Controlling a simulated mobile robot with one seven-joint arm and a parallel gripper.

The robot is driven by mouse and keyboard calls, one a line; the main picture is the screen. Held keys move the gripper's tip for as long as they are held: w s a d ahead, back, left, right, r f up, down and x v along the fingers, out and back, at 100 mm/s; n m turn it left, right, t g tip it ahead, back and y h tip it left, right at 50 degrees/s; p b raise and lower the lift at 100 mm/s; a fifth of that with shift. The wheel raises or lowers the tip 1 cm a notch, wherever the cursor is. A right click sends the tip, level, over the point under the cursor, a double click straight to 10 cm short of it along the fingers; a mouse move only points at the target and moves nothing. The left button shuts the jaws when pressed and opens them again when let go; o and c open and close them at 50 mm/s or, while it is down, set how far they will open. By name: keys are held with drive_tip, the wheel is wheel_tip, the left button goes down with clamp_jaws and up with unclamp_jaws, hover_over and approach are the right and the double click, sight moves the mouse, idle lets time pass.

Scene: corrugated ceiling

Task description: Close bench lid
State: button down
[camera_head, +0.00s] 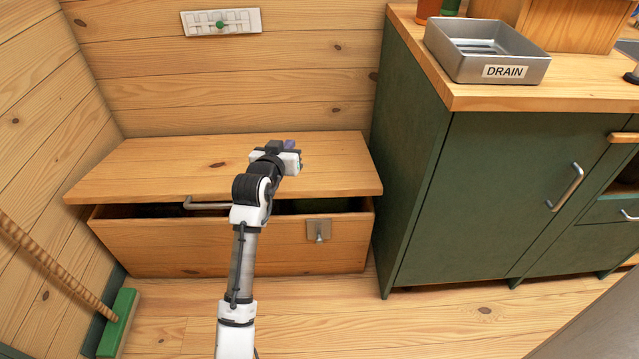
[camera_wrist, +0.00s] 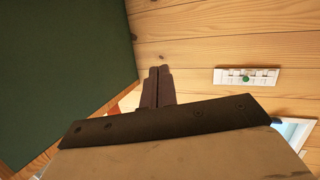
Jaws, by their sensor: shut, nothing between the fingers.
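The wooden bench lid (camera_head: 150,165) is nearly down in the head view. A dark gap shows between its front edge and the bench box (camera_head: 170,248). A metal handle (camera_head: 205,206) is at the lid's front edge, left of my arm. My gripper (camera_head: 291,146) is over the right half of the lid, near its back. I cannot tell whether it touches the lid. In the wrist view my gripper's fingers (camera_wrist: 158,72) are together with nothing between them. My arm hides part of the lid's front edge and the gap.
A metal latch (camera_head: 319,231) is on the box front. A green cabinet (camera_head: 490,190) with a DRAIN tray (camera_head: 485,52) on top stands close on the right. A green-headed broom (camera_head: 118,322) leans at the left. A panel with a green knob (camera_head: 220,23) is on the back wall.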

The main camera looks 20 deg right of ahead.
drive_tip(key=s+d+f+t+h+p, duration=0.1)
drive_tip(key=s+d+t+h+p, duration=0.25)
drive_tip(key=d, duration=0.55)
drive_tip(key=s+a+f+n+t+y+p, duration=0.1)
drive_tip(key=s+a+f+y+p, duration=0.1)
drive_tip(key=s+f+y+p, duration=0.3)
drive_tip(key=s+a+f+n+t+y, duration=0.1)
drive_tip(key=s+a+f, duration=0.1)
drive_tip(key=s+f, duration=0.35)
hover_over(324, 192)
drive_tip(key=s, duration=0.1)
drive_tip(key=f+b, duration=0.1)
drive_tip(key=f, duration=0.1)
drive_tip(key=f+b, duration=0.1)
drive_tip(key=shift+s+a+f+b, duration=0.15)
drive_tip(key=shift+a+f+b, duration=0.2)
drive_tip(key=shift+a+b, duration=0.05)
drive_tip(key=shift+s+f, duration=0.15)
drive_tip(key=shift+f, duration=0.2)
